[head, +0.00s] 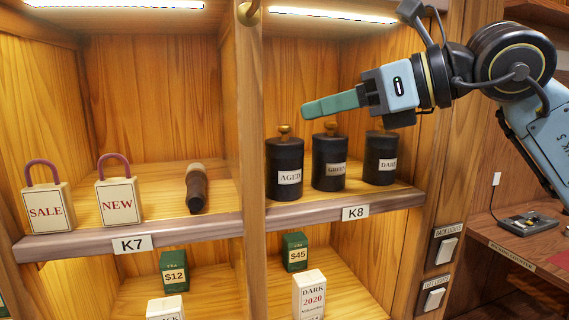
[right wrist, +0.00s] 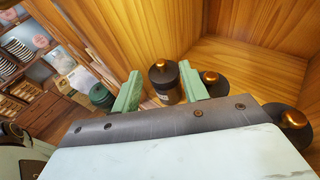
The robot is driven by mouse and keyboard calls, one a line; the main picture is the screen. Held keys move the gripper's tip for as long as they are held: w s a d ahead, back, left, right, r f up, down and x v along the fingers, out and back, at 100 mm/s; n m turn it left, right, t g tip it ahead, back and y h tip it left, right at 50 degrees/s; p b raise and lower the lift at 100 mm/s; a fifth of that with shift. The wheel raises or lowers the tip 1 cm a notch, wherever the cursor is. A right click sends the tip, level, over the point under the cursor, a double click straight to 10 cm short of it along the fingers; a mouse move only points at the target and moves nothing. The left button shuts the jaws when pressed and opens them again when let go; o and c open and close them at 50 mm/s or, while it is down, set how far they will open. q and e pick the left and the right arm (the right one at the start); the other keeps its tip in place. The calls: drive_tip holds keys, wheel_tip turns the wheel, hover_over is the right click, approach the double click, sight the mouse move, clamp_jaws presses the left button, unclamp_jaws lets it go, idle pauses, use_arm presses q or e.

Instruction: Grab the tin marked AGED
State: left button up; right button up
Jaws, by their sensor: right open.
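The black tin marked AGED (head: 285,172) stands upright at the left of a row of three tins on shelf K8. The GREEN tin (head: 329,164) and the DARK tin (head: 381,160) stand to its right. My right gripper (head: 312,107) reaches in from the right, above the row, its green fingers pointing left, above and apart from the tins. In the right wrist view my open fingers (right wrist: 160,74) frame a dark tin with a gold knob (right wrist: 163,79), seemingly the AGED one; its label is mostly hidden. My left gripper is out of view.
An upright divider (head: 251,120) stands just left of the AGED tin. Green boxes, including one at $45 (head: 295,252), stand below.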

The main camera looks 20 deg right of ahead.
sight(299, 142)
drive_tip(key=x, duration=0.2)
drive_tip(key=f+p+x, duration=0.1)
drive_tip(key=x, duration=0.2)
drive_tip(key=shift+f, duration=0.15)
drive_tip(key=shift+s, duration=0.1)
drive_tip(key=shift+d, duration=0.1)
clamp_jaws()
